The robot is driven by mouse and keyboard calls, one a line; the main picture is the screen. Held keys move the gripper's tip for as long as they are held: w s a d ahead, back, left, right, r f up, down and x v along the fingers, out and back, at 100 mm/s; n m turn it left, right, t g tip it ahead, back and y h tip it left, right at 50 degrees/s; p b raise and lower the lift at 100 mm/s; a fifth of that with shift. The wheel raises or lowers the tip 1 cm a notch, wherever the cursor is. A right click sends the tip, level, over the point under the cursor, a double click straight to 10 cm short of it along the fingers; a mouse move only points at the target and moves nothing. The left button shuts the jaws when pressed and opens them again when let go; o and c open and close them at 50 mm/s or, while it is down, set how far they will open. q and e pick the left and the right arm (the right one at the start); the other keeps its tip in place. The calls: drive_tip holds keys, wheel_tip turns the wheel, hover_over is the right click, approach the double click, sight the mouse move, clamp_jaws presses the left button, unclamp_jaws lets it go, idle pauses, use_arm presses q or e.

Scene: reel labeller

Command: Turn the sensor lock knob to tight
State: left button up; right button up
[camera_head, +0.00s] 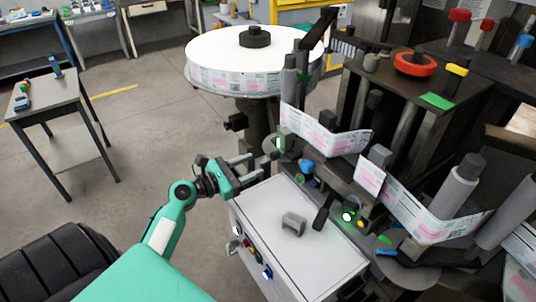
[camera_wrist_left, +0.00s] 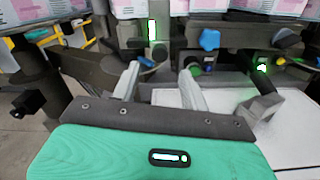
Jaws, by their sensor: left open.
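My left gripper (camera_head: 254,166) is open and empty in the head view, above the far left edge of the white cabinet top. In the left wrist view its two fingers (camera_wrist_left: 160,76) point toward the machine with a clear gap between them. A blue lobed knob (camera_head: 306,167) sits on the machine ahead and to the right of the fingertips. It also shows in the left wrist view (camera_wrist_left: 209,40), beyond the right finger and apart from it. I cannot tell for certain that this is the sensor lock knob, nor how tight it is. My right gripper is out of view.
A green-lit sensor part (camera_head: 279,143) stands near the label web (camera_head: 325,140). A black knob (camera_head: 236,122) sticks out left of the column under the big label reel (camera_head: 235,78). A grey block (camera_head: 293,222) is on the white cabinet top (camera_head: 270,205).

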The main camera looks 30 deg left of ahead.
sight(272, 156)
use_arm(q)
drive_tip(key=p+x, duration=0.1)
drive_tip(key=x, duration=0.4)
drive_tip(key=shift+w, duration=0.25)
drive_tip(key=shift+w+d, duration=0.25)
drive_tip(key=shift+w, duration=0.15)
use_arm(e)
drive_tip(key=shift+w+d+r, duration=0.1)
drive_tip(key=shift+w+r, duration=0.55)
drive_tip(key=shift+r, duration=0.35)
use_arm(q)
clamp_jaws()
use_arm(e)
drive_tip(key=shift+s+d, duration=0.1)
